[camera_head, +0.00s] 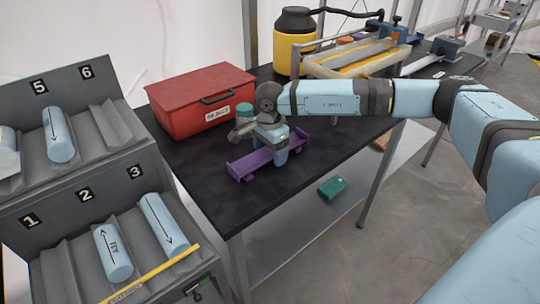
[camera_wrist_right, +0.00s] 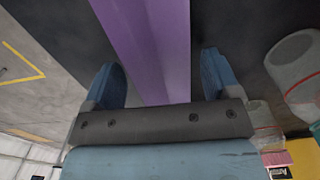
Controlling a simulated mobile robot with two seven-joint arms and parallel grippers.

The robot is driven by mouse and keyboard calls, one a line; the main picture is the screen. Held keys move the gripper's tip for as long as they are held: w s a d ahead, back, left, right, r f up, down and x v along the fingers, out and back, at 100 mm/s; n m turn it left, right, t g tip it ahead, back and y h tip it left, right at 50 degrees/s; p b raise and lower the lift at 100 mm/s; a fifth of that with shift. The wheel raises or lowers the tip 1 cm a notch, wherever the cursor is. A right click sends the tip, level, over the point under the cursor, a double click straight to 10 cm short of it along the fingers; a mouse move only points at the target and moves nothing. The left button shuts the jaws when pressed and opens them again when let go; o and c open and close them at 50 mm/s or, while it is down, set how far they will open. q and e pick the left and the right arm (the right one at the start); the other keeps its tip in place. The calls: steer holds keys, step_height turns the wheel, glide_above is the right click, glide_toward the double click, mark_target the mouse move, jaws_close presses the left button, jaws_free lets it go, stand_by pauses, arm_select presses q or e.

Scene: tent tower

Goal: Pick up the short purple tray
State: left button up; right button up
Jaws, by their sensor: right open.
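The short purple tray (camera_head: 247,165) lies on the black table top, near the table's front edge. In the wrist view, its long purple surface (camera_wrist_right: 150,45) runs between my two blue fingers. My right gripper (camera_head: 279,157) is over the tray, pointing down, and hides part of it. The same gripper (camera_wrist_right: 160,78) is open in the wrist view, with one finger on each side of the tray. I cannot tell whether either finger touches it. My left gripper is not in view.
A red toolbox (camera_head: 197,98) stands behind the tray on the table (camera_head: 205,181). A small teal-topped jar (camera_head: 245,113) is close behind my gripper. A grey rack (camera_head: 78,205) with light-blue cylinders stands at left. A teal box (camera_head: 332,187) lies on the lower shelf.

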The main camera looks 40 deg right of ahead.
steer(key=shift+c, duration=0.2)
steer(key=c, duration=0.9)
steer(key=shift+c, duration=0.2)
